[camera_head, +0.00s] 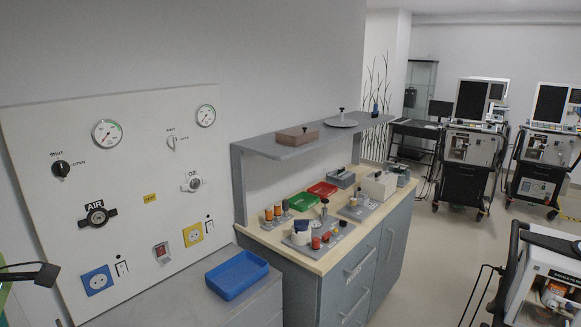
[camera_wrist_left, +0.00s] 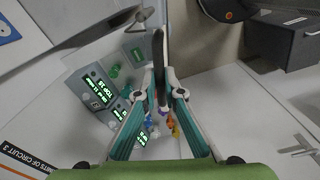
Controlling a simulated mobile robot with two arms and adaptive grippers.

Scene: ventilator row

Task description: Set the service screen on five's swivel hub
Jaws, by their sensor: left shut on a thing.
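In the left wrist view, my left gripper (camera_wrist_left: 161,77) is shut on a thin dark slab (camera_wrist_left: 159,50) seen edge-on. It may be the service screen; its face is hidden. In the head view only a dark piece (camera_head: 46,275) and a bit of green show at the left edge, perhaps part of this gripper and its load. A ventilator (camera_head: 546,280) stands at the lower right, cut off by the frame. I see no screen on its visible part. I cannot tell which is five, nor make out its hub. My right gripper is not in view.
A wall gas panel (camera_head: 130,200) is at left. A workbench (camera_head: 262,238) holds trays and small parts under a shelf (camera_head: 300,140). A blue tray (camera_head: 237,275) lies nearer. Other ventilators with screens (camera_head: 472,100) stand behind. Floor (camera_head: 425,260) is clear between. Green-lit displays (camera_wrist_left: 97,90) show below the gripper.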

